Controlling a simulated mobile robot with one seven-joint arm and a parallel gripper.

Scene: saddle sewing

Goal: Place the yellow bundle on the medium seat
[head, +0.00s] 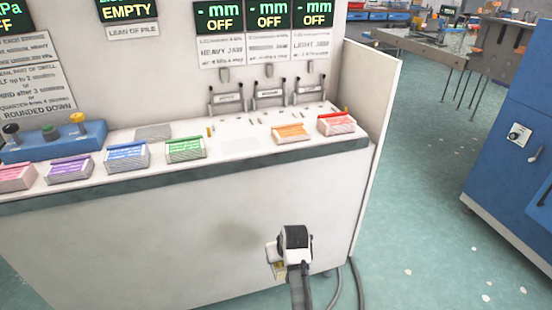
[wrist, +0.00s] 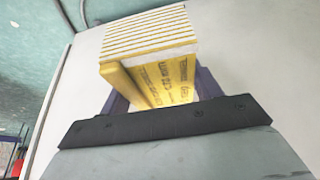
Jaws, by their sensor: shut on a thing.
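The yellow bundle (wrist: 150,45) is a stack of white layers with yellow edges and a printed yellow wrap, with a yellow strip on one side. My gripper (wrist: 162,92) is shut on it, with a dark finger on each side. In the head view my gripper (head: 280,268) hangs in front of the white bench's front panel, below the worktop, and only a small bit of yellow shows. Three clamp stations stand at the back of the worktop under the "OFF" displays. The middle station (head: 269,97) sits between the ones signed heavy and light; its own label is too blurred to read.
Pink, purple, blue, green, orange and red bundles lie along the worktop (head: 240,145), with a bare gap between green (head: 186,148) and orange (head: 291,132). A side panel (head: 375,130) closes the bench's right end. A blue cabinet (head: 515,150) stands far right.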

